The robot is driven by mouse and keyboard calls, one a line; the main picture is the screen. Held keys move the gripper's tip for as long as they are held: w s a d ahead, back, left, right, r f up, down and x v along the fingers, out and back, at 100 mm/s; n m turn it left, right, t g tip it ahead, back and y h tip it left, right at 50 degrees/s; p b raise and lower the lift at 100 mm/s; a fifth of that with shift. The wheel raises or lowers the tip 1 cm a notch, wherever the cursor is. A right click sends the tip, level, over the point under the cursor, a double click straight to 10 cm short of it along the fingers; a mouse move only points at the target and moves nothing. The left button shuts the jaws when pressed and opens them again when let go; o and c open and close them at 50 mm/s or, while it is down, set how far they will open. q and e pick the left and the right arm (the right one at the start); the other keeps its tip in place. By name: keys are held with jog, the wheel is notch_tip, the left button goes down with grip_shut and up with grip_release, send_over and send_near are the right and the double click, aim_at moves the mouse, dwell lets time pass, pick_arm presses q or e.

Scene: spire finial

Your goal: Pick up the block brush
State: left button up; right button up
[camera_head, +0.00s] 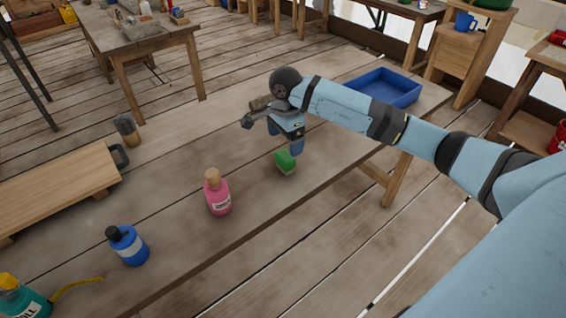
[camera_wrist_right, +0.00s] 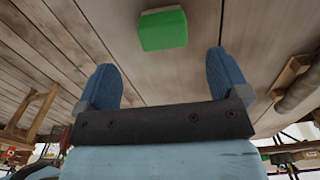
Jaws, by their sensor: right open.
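The block brush (camera_head: 286,162), a small green block with a pale underside, sits on the wooden worktable (camera_head: 330,150) near its front edge. My right gripper (camera_head: 285,138) is open and empty, just above and behind it in the head view. In the right wrist view the green block (camera_wrist_right: 162,29) lies ahead of the open blue fingers (camera_wrist_right: 161,62), between their lines and apart from both. My left gripper is not in view.
A pink bottle (camera_head: 217,194) with a cork-coloured top stands left of the brush. A blue bottle (camera_head: 129,247) and a teal bottle (camera_head: 24,300) are farther left. A dark-headed brush (camera_head: 126,128) and wooden board (camera_head: 55,190) lie behind. A blue tray (camera_head: 385,88) is at the right end.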

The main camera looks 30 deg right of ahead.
aim_at(285, 155)
notch_tip(285, 155, down, 9)
jog(key=shift+w+f, duration=0.1)
jog(key=shift+w, duration=0.05)
dwell(0.4)
jog(key=shift+c, duration=0.2)
jog(key=shift+d, duration=0.1)
jog(key=c, duration=1)
